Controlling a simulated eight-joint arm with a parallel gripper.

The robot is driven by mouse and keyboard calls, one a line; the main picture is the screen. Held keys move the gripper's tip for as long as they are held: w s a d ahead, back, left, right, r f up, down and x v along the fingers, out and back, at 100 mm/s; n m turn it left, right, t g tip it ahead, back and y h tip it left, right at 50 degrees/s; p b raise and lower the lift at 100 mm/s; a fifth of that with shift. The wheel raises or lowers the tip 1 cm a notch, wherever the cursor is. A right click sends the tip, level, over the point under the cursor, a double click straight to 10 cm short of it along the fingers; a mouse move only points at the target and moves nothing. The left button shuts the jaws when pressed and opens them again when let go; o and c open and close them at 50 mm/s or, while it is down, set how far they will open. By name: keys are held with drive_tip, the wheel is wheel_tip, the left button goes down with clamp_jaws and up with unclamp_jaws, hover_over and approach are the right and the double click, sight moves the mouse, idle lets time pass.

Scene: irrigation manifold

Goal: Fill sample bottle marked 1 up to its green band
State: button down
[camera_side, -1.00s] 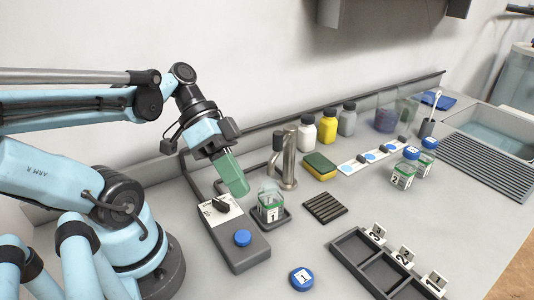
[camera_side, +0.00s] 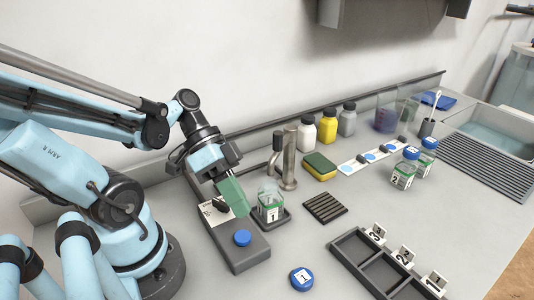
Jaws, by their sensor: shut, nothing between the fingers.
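The sample bottle marked 1 (camera_side: 270,210) stands upright and uncapped on a small dark tray under the metal spout (camera_side: 289,160). It is clear, with a green band and a white label; I cannot make out its liquid level. Its blue cap marked 1 (camera_side: 302,279) lies on the counter in front. The grey control box (camera_side: 240,256) to the left carries a black knob (camera_side: 220,204) on a white plate and a blue button (camera_side: 242,237). My gripper (camera_side: 241,212), with green fingers, is shut and empty. It points down over the box, just right of the knob and behind the button; contact is unclear.
A slatted dark mat (camera_side: 325,207) lies right of the bottle. A three-slot numbered rack (camera_side: 350,248) is at front right. Blue-capped bottles (camera_side: 404,174), a sponge (camera_side: 320,166) and several reagent bottles (camera_side: 328,127) stand behind. Counter around the cap is clear.

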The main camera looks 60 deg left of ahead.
sight(249, 240)
drive_tip(key=shift+f, duration=2.05)
drive_tip(key=shift+f, duration=0.2)
idle(0.7)
drive_tip(key=shift+f, duration=0.25)
drive_tip(key=shift+f, duration=0.55)
idle(4.2)
